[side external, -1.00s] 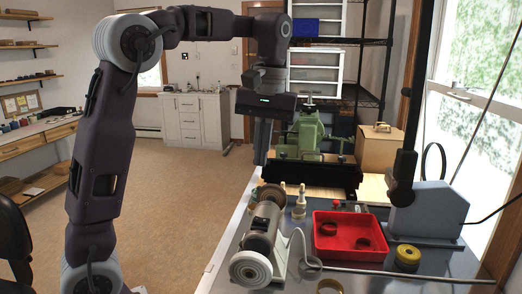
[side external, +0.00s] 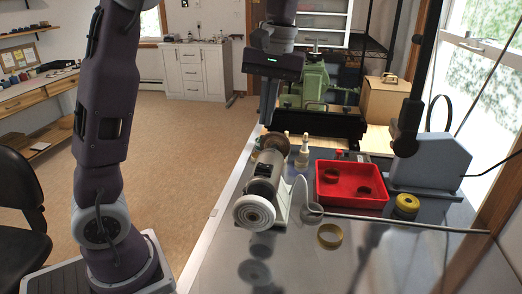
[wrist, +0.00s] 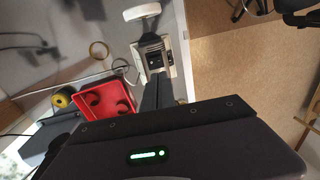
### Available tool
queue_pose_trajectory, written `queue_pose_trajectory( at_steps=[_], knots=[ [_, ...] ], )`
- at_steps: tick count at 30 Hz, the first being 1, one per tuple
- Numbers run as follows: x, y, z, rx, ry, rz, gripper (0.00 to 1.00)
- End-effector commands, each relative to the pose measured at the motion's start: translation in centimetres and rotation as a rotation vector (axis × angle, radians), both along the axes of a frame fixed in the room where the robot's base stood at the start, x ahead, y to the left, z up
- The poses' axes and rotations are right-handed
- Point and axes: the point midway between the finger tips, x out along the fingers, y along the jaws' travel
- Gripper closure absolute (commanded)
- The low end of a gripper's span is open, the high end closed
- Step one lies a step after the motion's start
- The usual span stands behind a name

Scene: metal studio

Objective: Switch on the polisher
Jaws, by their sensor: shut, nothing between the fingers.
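The polisher (side external: 265,172) stands near the left edge of the metal table. It has a grey cylindrical motor body, a white buffing wheel (side external: 254,213) at its near end and a brown wheel (side external: 273,142) at its far end. In the wrist view the polisher's base (wrist: 151,56) shows a dark panel with small light details; I cannot make out the switch position. My gripper (side external: 266,122) is shut and empty. It points down above the far end of the polisher, and I cannot tell if it touches. In the wrist view its shut fingers (wrist: 158,85) reach toward the polisher's base.
A red tray (side external: 350,198) with brown rings lies right of the polisher. A brass ring (side external: 330,236), a yellow roll (side external: 406,205) and a long metal rod (side external: 420,226) lie nearby. A grey machine (side external: 432,160) stands at right, a green machine (side external: 308,85) behind. The front tabletop is mostly clear.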

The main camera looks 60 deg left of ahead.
Motion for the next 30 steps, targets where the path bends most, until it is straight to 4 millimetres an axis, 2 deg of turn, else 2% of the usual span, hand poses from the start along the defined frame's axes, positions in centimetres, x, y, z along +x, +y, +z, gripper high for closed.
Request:
queue_pose_trajectory(
  at_steps=[6, 13, 18, 30],
  knots=[
    [-0.5, 0.4, -4.9, -0.001, 0.005, 0.001, 1.0],
    [-0.8, 0.8, -8.8, 0.0, 0.003, 0.001, 1.0],
    [-0.9, 0.9, -10.0, 0.001, 0.001, 0.0, 1.0],
    [-1.1, 1.1, -10.5, -0.031, -0.026, 0.004, 1.0]
  ],
)
